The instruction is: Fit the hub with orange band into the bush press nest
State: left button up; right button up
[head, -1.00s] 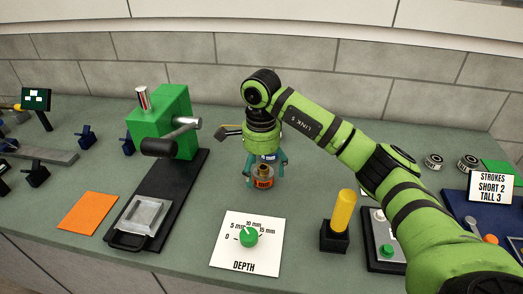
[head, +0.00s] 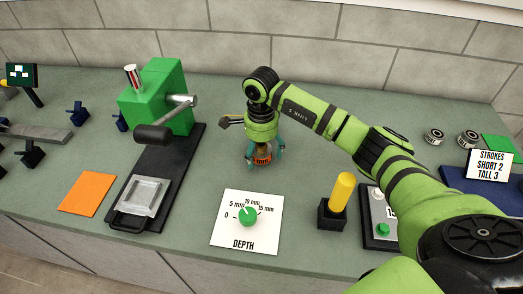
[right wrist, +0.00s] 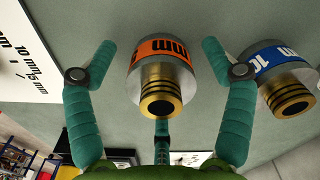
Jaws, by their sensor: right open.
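The hub with orange band (head: 263,158) stands on the bench behind the depth card. It has a brass ribbed nose and also shows in the right wrist view (right wrist: 163,65). My right gripper (head: 264,150) is directly above it, its teal fingers open on both sides of the hub; in the right wrist view the fingers (right wrist: 160,55) flank it with gaps. The bush press (head: 160,95) is green with a black lever, left of the gripper. Its nest (head: 143,195) is a grey metal block on the black base, apparently empty. My left gripper is out of view.
A hub with blue band (right wrist: 280,68) stands close beside the orange one; the gripper hides it in the head view. Bench between press and hub is clear.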

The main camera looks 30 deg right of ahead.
jog(key=c, duration=1.6)
jog(key=shift+r, duration=0.1)
grip_shut()
